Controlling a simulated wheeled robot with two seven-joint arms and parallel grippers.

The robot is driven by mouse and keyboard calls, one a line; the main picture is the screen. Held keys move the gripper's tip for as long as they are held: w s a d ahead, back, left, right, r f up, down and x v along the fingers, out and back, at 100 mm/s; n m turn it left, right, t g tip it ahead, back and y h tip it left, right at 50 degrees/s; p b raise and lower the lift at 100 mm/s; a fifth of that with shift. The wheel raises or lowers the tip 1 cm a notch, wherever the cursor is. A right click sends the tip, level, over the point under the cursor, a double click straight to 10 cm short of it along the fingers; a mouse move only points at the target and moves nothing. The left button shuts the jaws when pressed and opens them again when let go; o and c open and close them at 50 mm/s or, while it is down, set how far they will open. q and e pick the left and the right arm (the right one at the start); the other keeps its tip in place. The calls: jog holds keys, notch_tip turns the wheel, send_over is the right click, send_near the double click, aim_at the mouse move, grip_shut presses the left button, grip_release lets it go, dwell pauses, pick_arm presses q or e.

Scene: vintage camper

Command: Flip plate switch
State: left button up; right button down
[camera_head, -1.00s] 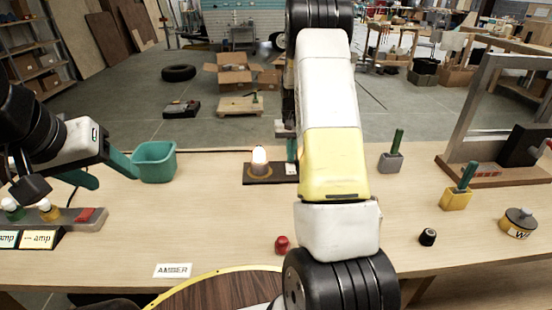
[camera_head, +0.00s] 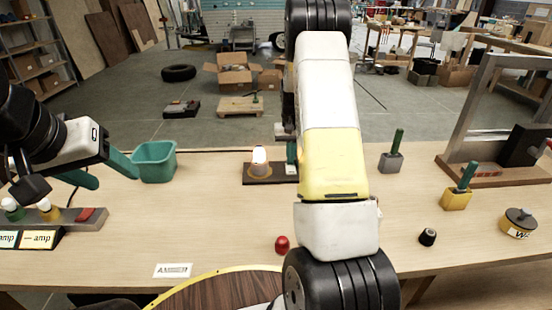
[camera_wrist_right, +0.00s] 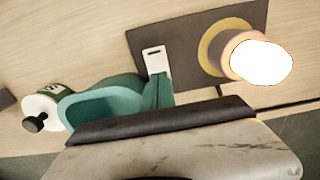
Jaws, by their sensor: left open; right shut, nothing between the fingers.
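A dark plate (camera_head: 258,180) lies on the workbench and carries a glowing lamp (camera_head: 259,155). The plate (camera_wrist_right: 194,74) and the lit lamp (camera_wrist_right: 262,62) also show in the right wrist view. A white switch plate (camera_wrist_right: 155,60) with a dark slot sits at the plate's edge. My right gripper (camera_wrist_right: 161,92) is shut and empty, with its teal tip close beside the switch plate; I cannot tell whether they touch. In the head view it is mostly hidden behind my right arm. My left gripper (camera_head: 105,170) is open and empty above the bench's left side.
A teal bin (camera_head: 155,162) stands left of the plate. A switch strip with coloured bulbs (camera_head: 92,217) lies at the left. A red cap (camera_head: 282,244) lies nearer me. A grey block with a green handle (camera_head: 391,162), a yellow one (camera_head: 456,199) and a tin (camera_head: 518,224) stand right.

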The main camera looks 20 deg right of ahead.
jog(key=shift+f, duration=0.35)
jog(key=shift+r, duration=3.55)
jog(key=s+a+r+n+t+y, duration=0.1)
jog(key=s+a+r+t, duration=0.1)
jog(key=s+a+r, duration=0.5)
jog(key=s+a+r+t, duration=0.1)
jog(key=s+a+r, duration=0.1)
jog(key=s+r, duration=0.55)
jog(key=s+a+r+n+t, duration=0.1)
jog(key=s+a+r, duration=0.1)
jog(key=s, duration=0.6)
jog(key=s+a+r+n+t+y, duration=0.1)
jog(key=s+a+r+t, duration=0.1)
jog(key=s+a, duration=0.3)
jog(key=s, duration=0.2)
jog(key=shift+s+r, duration=0.25)
jog(key=shift+s, duration=0.15)
jog(key=shift+a, duration=0.1)
